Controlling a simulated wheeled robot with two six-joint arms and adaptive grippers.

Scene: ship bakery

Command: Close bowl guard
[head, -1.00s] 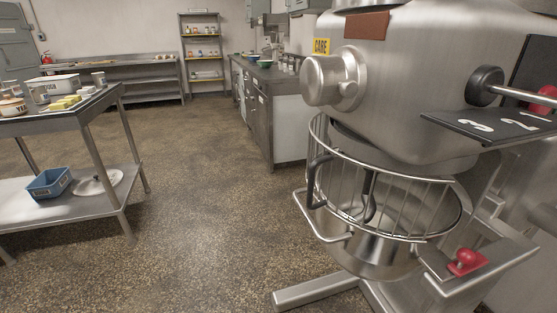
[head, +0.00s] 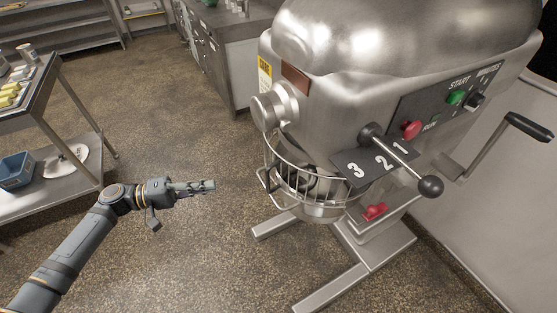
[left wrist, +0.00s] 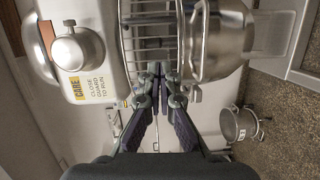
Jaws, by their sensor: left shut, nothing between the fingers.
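The bowl guard (head: 283,183) is a curved cage of steel wires on the left side of the big steel mixer (head: 375,50), around the upper part of the steel bowl (head: 322,212). I cannot tell exactly how far it stands open. In the left wrist view the guard's wires (left wrist: 150,28) rise ahead of the fingers, beside the bowl (left wrist: 225,45). My left gripper (head: 212,185) is shut and empty, left of the guard with a gap between them in the head view. It also shows in the left wrist view (left wrist: 157,72). My right gripper is out of view.
The mixer's feet (head: 345,285) spread over the floor. A steel table (head: 80,185) stands left, a counter (head: 225,75) behind. Floor between table and mixer is clear.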

